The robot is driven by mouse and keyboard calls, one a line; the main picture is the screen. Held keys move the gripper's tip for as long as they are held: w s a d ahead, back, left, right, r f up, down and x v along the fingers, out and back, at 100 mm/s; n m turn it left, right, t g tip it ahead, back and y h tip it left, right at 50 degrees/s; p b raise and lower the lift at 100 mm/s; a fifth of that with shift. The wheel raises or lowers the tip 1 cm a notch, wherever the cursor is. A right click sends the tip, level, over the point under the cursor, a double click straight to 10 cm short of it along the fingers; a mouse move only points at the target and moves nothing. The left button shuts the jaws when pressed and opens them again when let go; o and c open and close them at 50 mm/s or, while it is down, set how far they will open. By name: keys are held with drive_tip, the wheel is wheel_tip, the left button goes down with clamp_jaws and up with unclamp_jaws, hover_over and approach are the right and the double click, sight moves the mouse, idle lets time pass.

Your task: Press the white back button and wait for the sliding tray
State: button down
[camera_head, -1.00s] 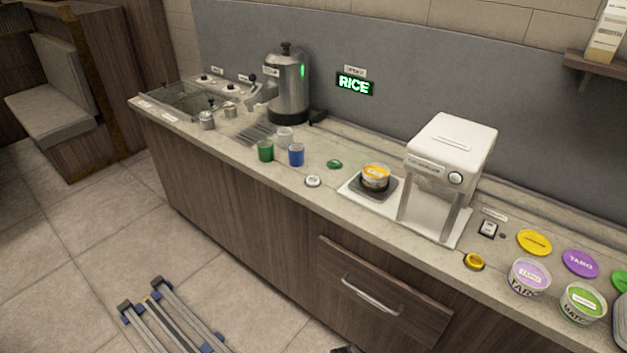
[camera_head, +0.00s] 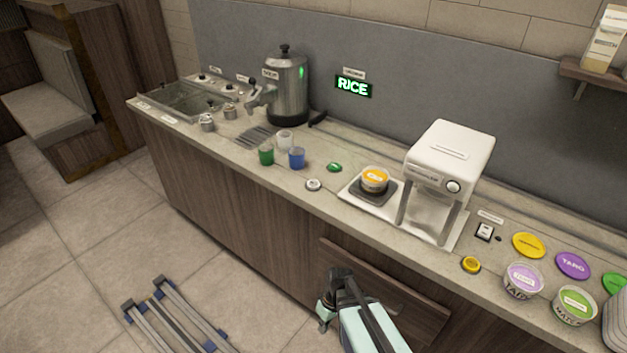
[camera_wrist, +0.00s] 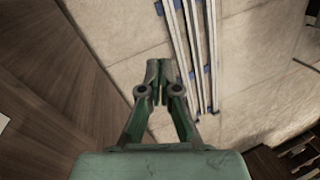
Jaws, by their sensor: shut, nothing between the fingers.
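A white round button (camera_head: 313,185) sits on the counter, left of the sealing machine (camera_head: 447,165). The tray (camera_head: 355,184) extends left from the machine. On its dark holder (camera_head: 388,197) stands a cup with an orange top (camera_head: 375,178). My gripper (camera_head: 324,322) is low in front of the drawer, below the counter top and away from the button. In the wrist view my gripper (camera_wrist: 166,68) is shut and empty, with floor behind it.
The drawer front (camera_head: 415,303) is behind my arm. Floor rails (camera_head: 175,318) lie at lower left.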

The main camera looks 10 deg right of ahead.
drive_tip(key=w+r+n+t+y+p, duration=0.1)
drive_tip(key=w+r+n+t+p, duration=0.25)
drive_tip(key=w+r, duration=1.35)
wheel_tip(320, 180, up, 26)
drive_tip(key=n+t+p, duration=0.5)
drive_tip(key=t, duration=0.2)
hover_over(314, 184)
drive_tip(key=shift+s+f+b, duration=0.1)
drive_tip(key=shift+f+b, duration=0.1)
drive_tip(key=shift+b, duration=0.1)
drive_tip(key=shift+f, duration=0.1)
wheel_tip(314, 184, down, 8)
drive_tip(key=b, duration=0.2)
drive_tip(key=shift+b, duration=0.35)
drive_tip(key=shift+f+b, duration=0.35)
drive_tip(key=shift+b, duration=0.1)
